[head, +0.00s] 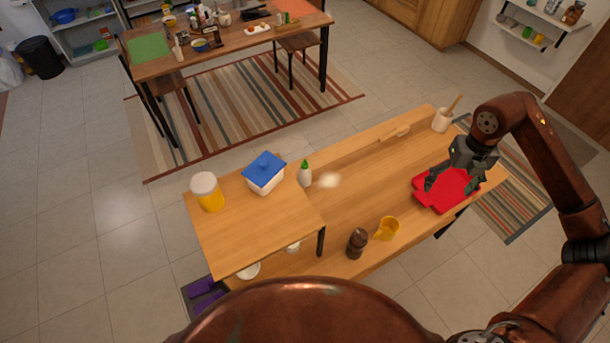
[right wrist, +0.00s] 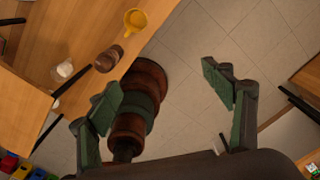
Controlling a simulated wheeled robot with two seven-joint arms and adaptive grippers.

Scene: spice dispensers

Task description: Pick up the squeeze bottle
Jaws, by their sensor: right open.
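The squeeze bottle (head: 306,177), white with a green pointed cap, stands upright near the middle of the wooden table in the head view. It is beside the right edge of the raised shelf; I cannot tell exactly which surface it stands on. My right gripper (head: 453,187) is open and empty, over the red tray (head: 437,200) at the table's right end, far to the right of the bottle. In the right wrist view my right gripper (right wrist: 160,80) has its fingers wide apart with nothing between them. The bottle is not seen there. My left gripper is not in view.
A white pot with a blue lid (head: 265,174) and a yellow jar with a white lid (head: 207,192) stand left of the bottle. A brown mill (head: 357,243) and a yellow cup (head: 387,229) stand at the near edge. A rolling pin (head: 394,134) and a white crock (head: 441,121) are at the back.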

